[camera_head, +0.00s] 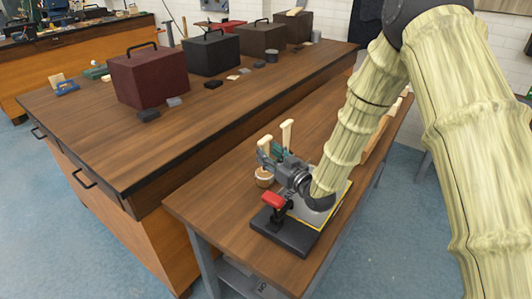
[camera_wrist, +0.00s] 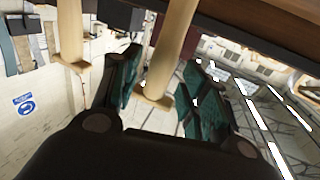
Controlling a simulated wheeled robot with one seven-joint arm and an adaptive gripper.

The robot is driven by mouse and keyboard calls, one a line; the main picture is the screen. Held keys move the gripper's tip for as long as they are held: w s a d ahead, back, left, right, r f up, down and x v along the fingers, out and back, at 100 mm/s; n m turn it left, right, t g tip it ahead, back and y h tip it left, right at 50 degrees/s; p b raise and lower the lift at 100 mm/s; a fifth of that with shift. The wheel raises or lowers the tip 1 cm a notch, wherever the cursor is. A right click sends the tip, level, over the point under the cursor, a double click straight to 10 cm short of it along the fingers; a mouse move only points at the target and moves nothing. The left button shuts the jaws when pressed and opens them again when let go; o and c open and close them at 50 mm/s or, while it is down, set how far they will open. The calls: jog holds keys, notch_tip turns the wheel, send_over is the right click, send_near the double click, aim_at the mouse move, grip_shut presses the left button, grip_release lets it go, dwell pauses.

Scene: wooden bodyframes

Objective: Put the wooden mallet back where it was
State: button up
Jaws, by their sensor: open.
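Two pale wooden uprights with wider ends stand by my gripper (camera_head: 271,156) in the head view: a left one (camera_head: 264,144) and a right one (camera_head: 287,134). A round wooden piece (camera_head: 264,178) sits just below the gripper. I cannot tell for sure which of these is the wooden mallet. In the wrist view my gripper (camera_wrist: 160,80) is open, with one pale wooden shaft (camera_wrist: 172,40) between its teal fingers. The shaft's wider end shows there, with gaps beside it. A second shaft (camera_wrist: 70,35) stands outside the fingers, to the left. The wrist view is turned over.
The narrow bench (camera_head: 205,205) carries a black-based device with a red part (camera_head: 273,200) beside my wrist. The large workbench (camera_head: 90,125) behind holds a dark red box (camera_head: 148,78), black and brown boxes (camera_head: 210,53) and small blocks. Its near half is clear.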

jog(key=b+v, duration=0.1)
jog(key=v, duration=0.8)
jog(key=shift+s+d, duration=0.2)
jog(key=shift+r, duration=0.1)
